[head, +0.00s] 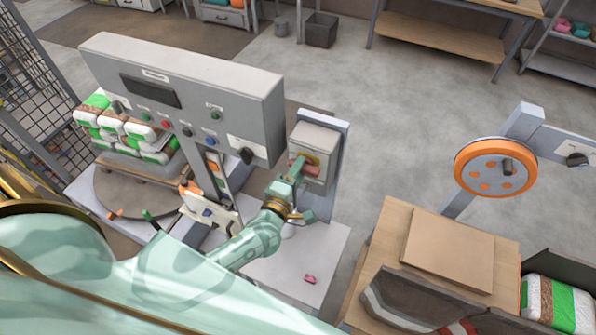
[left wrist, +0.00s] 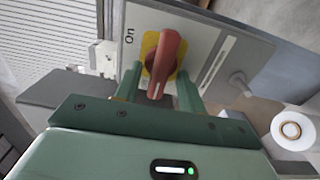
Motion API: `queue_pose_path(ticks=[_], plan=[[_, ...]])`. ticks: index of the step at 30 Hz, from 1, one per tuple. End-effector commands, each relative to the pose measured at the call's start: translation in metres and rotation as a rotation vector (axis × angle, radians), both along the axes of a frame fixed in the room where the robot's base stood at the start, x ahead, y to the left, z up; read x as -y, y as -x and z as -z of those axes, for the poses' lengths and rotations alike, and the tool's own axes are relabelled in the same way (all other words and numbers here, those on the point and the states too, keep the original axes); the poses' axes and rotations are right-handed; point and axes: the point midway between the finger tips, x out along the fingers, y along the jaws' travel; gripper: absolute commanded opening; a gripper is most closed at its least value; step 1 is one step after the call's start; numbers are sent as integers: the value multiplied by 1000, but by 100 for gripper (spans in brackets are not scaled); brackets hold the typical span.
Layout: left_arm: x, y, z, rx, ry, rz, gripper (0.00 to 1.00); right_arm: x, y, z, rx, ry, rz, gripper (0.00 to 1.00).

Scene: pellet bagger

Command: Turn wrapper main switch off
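The wrapper main switch is a red handle (left wrist: 163,62) on a yellow plate (left wrist: 149,46), on the face of a grey box (left wrist: 195,25) marked "On". The handle runs slantwise in the left wrist view, from upper right to lower left. In the head view the red handle (head: 311,169) shows on the grey box (head: 315,139). My left gripper (head: 297,168) is at its left side. In the left wrist view my left gripper (left wrist: 158,88) is open, one finger on each side of the handle, with visible gaps. My right gripper is not in view.
A grey control panel (head: 195,85) with buttons and a black knob stands left of the box. Behind it, green-and-white bags (head: 125,128) are stacked on a turntable. An orange wheel (head: 495,167) and a wooden bench (head: 393,225) stand right. Open floor lies beyond the box.

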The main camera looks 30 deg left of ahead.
Motion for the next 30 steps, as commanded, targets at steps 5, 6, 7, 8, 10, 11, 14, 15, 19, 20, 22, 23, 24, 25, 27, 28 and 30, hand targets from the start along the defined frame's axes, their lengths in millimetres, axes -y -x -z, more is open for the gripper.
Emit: queue_pose_path(ticks=[5,6,7,8,10,11,14,15,19,20,22,23,24,25,27,28,30], plan=[[0,1,0,0,-1,0,40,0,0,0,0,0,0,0],[0,2,0,0,-1,1,40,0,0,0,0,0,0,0],[1,4,0,-1,-1,1,40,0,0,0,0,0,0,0],[1,7,0,-1,-1,1,40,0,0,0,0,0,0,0],[1,17,1,-3,-1,1,40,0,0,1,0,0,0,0],[2,23,1,-2,-1,1,40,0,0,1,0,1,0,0],[3,48,2,-3,0,1,40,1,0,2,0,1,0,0],[4,59,2,-4,0,1,40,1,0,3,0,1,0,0],[5,96,3,-5,-1,1,40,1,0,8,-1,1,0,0],[6,104,3,-4,-1,1,40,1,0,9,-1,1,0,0],[7,120,3,-4,-1,1,40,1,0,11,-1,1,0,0],[7,127,3,-4,-1,1,40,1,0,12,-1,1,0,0],[8,135,3,-4,-1,2,40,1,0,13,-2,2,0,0],[8,140,2,-3,-1,2,40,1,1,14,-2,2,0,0],[9,150,2,-2,0,1,40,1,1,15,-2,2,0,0],[9,153,2,-2,-1,1,40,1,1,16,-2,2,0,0],[9,159,1,-1,0,0,40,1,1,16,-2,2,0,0]])
